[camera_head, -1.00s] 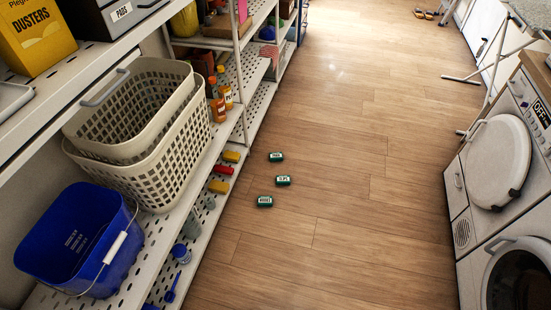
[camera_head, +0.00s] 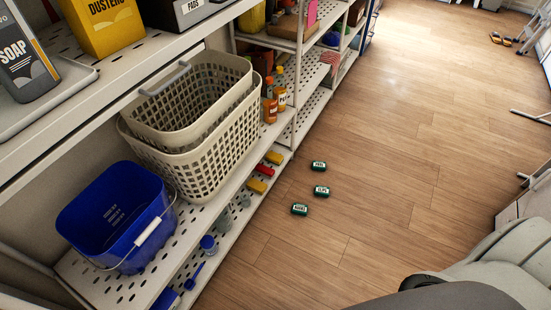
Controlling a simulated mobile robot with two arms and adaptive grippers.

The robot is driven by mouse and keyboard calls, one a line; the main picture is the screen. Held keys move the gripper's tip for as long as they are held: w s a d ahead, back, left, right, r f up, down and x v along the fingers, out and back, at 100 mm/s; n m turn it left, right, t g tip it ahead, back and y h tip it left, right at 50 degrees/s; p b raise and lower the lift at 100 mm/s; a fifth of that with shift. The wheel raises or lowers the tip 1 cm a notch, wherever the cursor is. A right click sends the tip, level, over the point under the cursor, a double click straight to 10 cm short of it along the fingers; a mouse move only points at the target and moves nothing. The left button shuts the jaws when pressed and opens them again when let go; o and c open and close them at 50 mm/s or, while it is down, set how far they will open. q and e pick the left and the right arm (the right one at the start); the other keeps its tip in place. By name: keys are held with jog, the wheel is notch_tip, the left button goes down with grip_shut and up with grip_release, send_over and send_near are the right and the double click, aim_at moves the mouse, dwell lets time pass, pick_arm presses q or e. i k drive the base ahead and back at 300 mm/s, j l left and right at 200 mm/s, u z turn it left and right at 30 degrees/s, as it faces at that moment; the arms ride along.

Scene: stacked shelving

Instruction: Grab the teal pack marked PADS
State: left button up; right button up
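Three small dark teal-green packs with white labels lie apart on the wooden floor beside the shelving. The farthest pack (camera_head: 318,166) has a short label that looks like PADS, but it is too small to be sure. The middle pack (camera_head: 321,191) seems to read CLIPS. The nearest pack (camera_head: 299,209) has a label I cannot read surely. A dark grey box (camera_head: 205,14) marked PADS stands on the upper shelf. Grey parts of what looks like my own arm fill the lower right corner. Neither gripper's fingers show.
The shelving at left holds a blue bucket (camera_head: 118,217), stacked cream baskets (camera_head: 215,150), a yellow DUSTERS box (camera_head: 105,22), a SOAP bottle (camera_head: 28,60) and orange bottles (camera_head: 270,102). The wooden floor (camera_head: 400,150) around and beyond the packs is clear.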

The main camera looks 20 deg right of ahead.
aim_at(316, 165)
jog(key=i+l+u, duration=0.2)
jog(key=l+u, duration=0.2)
jog(key=l, duration=0.35)
jog(key=i+l+u, duration=0.1)
jog(key=l+u, duration=0.25)
jog(key=l, duration=0.45)
jog(key=l+u, duration=0.4)
jog(key=l, duration=0.4)
